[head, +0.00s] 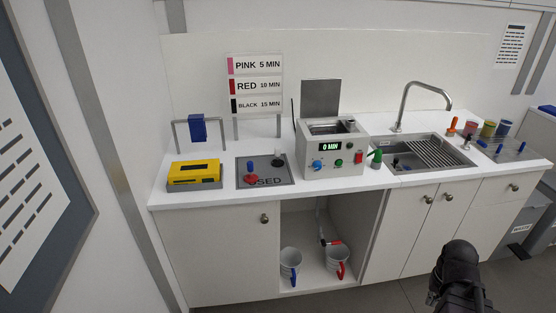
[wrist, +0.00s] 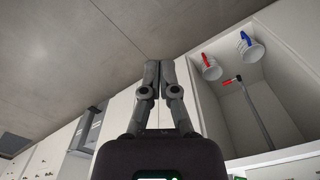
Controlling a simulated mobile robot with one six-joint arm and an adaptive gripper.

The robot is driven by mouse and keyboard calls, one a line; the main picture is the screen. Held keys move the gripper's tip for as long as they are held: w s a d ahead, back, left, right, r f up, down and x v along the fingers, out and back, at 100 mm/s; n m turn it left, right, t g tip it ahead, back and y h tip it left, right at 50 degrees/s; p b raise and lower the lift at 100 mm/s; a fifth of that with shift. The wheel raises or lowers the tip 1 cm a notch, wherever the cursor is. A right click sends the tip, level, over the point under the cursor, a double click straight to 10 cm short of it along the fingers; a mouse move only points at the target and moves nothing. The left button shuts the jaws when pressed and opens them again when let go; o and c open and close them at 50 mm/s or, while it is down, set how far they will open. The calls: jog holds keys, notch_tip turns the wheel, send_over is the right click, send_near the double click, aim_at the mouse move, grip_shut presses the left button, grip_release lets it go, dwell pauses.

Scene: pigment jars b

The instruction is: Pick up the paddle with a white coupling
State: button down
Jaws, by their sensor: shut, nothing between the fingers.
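On the grey mat marked USED (head: 283,180), a small piece with a white top (head: 278,152) stands upright on a dark base at the back right. It looks like the paddle with a white coupling, but it is too small to be sure. A red paddle with a blue top (head: 250,176) stands in front of it to the left. My gripper (wrist: 159,72) shows in the wrist view with its fingers together and empty. It is far from the mat, low in front of the cabinets. The mat and paddles are not in the wrist view.
A timer bath (head: 332,152) with a raised lid stands right of the mat, and a yellow box (head: 194,173) left. The sink (head: 425,152) holds small dark-based pieces. Coloured jars (head: 488,129) stand far right.

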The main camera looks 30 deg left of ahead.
dwell(0.4)
jog(key=c, duration=0.7)
grip_release()
jog(key=shift+o, duration=0.5)
